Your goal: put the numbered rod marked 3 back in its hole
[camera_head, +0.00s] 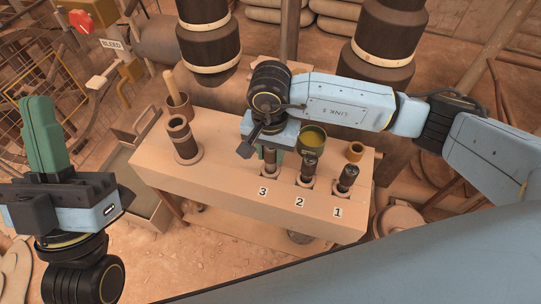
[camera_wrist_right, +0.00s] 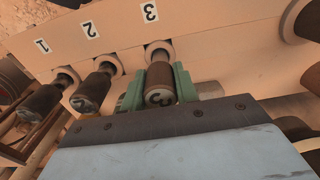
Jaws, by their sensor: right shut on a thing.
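The rod marked 3 (camera_wrist_right: 160,83) is dark brown with a 3 on its end. My right gripper (camera_wrist_right: 157,92) is shut on it, with a green finger on each side. The rod stands at the pale ring of the hole marked 3 (camera_wrist_right: 158,47), its lower end at or in the ring; how deep it sits is hidden. In the head view the rod (camera_head: 269,158) shows below my right wrist, above label 3 (camera_head: 263,191). My left gripper (camera_head: 40,140) is at the far left, away from the bench, green fingers upward; its opening is unclear.
Rod 2 (camera_head: 309,166) and rod 1 (camera_head: 347,179) stand in their holes right of rod 3. The bench (camera_head: 225,185) also holds a dark cylinder (camera_head: 182,138), a pot with a pestle (camera_head: 178,100), an olive-filled bowl (camera_head: 313,138) and a small brown cup (camera_head: 355,151).

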